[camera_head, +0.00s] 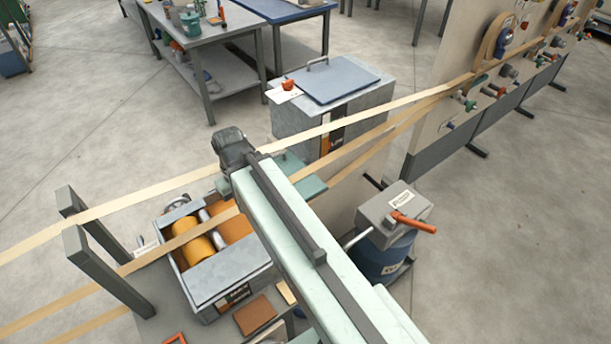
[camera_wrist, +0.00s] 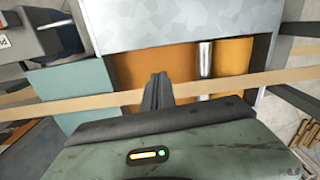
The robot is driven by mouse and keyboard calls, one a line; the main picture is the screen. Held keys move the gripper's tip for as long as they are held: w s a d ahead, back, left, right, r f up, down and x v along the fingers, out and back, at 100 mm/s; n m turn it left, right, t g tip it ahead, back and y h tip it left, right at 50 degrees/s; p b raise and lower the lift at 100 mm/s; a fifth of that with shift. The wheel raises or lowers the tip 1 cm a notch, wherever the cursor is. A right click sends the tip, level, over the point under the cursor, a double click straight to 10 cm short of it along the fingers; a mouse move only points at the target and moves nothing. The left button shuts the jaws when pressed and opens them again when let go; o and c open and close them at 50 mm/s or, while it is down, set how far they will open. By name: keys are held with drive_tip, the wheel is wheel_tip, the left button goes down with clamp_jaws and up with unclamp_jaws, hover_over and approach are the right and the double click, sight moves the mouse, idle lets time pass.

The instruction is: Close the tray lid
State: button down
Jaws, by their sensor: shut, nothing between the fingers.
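The tray (camera_head: 177,262) is a grey open-topped box with orange rollers (camera_head: 192,250) and a silver roller inside, at the lower left of the head view. A flat grey panel (camera_head: 230,280), which looks like its lid, lies along the near side and leaves the inside uncovered. In the wrist view the grey panel (camera_wrist: 185,22) spans the top, with the orange interior (camera_wrist: 230,60) and silver roller (camera_wrist: 205,58) below it. My gripper (camera_wrist: 157,80) is shut and empty, in front of the orange interior in that view. I cannot tell if it touches anything. My arm hides the fingers in the head view.
Tan strips (camera_head: 150,190) run across the scene above the tray. Grey posts (camera_head: 100,265) stand at its left. A blue drum (camera_head: 385,262) with an orange-handled top is at the right. A closed grey cabinet (camera_head: 335,80) stands behind. Open floor lies at the left.

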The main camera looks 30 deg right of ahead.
drive_tip(key=w+d+r+n+t+y+b, duration=0.1)
drive_tip(key=w+d+n+y, duration=0.2)
drive_tip(key=d, duration=0.6)
drive_tip(key=w+d+n+y+b, duration=0.25)
drive_tip(key=w+d, duration=0.25)
drive_tip(key=d, duration=0.5)
drive_tip(key=s+d+m+t+b, duration=0.1)
drive_tip(key=s+d+m+t, duration=0.3)
drive_tip(key=d, duration=0.8)
drive_tip(key=s+d+m+g, duration=0.1)
drive_tip(key=s+d, duration=0.4)
drive_tip(key=d, duration=0.6)
drive_tip(key=w+a+f+b, duration=0.3)
drive_tip(key=a+f+b, duration=0.5)
drive_tip(key=a, duration=0.1)
drive_tip(key=shift+f, duration=0.35)
drive_tip(key=shift+a, duration=0.1)
